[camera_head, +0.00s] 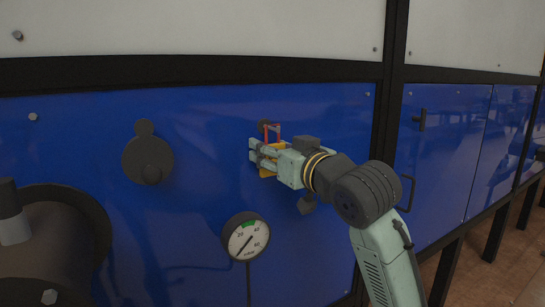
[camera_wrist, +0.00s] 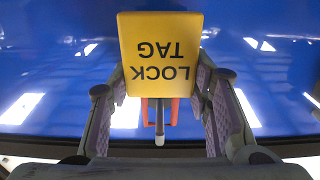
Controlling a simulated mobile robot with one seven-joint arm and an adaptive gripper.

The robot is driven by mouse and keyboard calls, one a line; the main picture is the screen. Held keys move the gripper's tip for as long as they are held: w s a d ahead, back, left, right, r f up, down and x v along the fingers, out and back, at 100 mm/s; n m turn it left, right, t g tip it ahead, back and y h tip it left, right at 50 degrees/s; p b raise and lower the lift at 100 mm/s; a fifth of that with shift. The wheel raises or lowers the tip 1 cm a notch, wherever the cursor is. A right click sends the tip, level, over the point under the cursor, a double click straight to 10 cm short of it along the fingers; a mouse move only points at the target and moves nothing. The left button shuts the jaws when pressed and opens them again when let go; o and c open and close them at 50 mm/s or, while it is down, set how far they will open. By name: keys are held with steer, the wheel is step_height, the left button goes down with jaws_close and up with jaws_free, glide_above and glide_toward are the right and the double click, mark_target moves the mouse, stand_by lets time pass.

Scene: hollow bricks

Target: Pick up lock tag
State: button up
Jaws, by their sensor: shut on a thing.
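The lock tag (camera_wrist: 160,60) is a yellow block with dark "LOCK TAG" lettering, upside down in the wrist view. Its red shackle (camera_wrist: 168,111) shows below it there. In the head view the tag (camera_head: 267,173) is mostly hidden behind my gripper, and the red shackle (camera_head: 273,131) rises above, close to a dark fitting on the blue panel. My gripper (camera_wrist: 160,85) is shut on the lock tag, with one finger on each side of it. In the head view my gripper (camera_head: 258,156) is at the panel, beside the shackle.
The blue panel (camera_head: 200,200) stands upright behind the tag. A round dark cover (camera_head: 147,156) is to the left, a pressure gauge (camera_head: 246,237) is below, and a large dark flanged pipe (camera_head: 60,240) is at lower left. A door handle (camera_head: 420,119) is to the right.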

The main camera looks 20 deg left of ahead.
steer(key=shift+s+d+r+b, duration=0.1)
steer(key=shift+r+b, duration=0.3)
steer(key=shift+r, duration=0.4)
steer(key=b+v, duration=0.4)
steer(key=v, duration=1.3)
steer(key=shift+s+d, duration=0.25)
steer(key=shift+d, duration=0.05)
